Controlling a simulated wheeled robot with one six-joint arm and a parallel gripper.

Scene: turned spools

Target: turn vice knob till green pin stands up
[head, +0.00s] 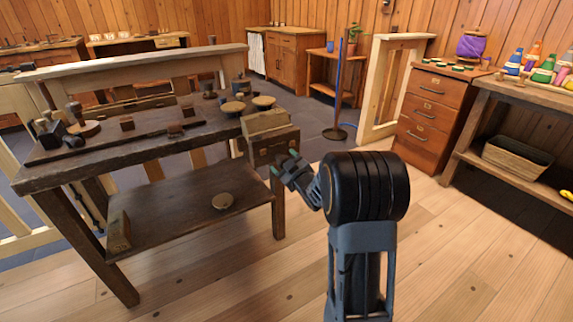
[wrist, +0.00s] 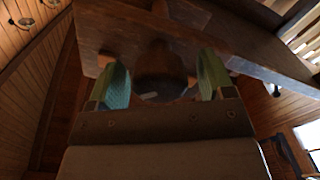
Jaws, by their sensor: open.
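The wooden vice (head: 268,146) is fixed at the right end of the dark workbench. In the head view my gripper (head: 284,165) is at the vice's front face and hides the knob there. In the wrist view a dark rounded knob (wrist: 162,70) sits between the two teal finger pads of my gripper (wrist: 163,82). The fingers are apart, one on each side of the knob, with no clear contact. I cannot make out a green pin in either view.
The dark workbench (head: 160,150) has a lower shelf and carries wooden blocks and tools. A thin blue stand (head: 336,100) is behind the vice. A drawer cabinet (head: 430,115) and a shelf with a basket (head: 515,158) are on the right. The floor between is clear.

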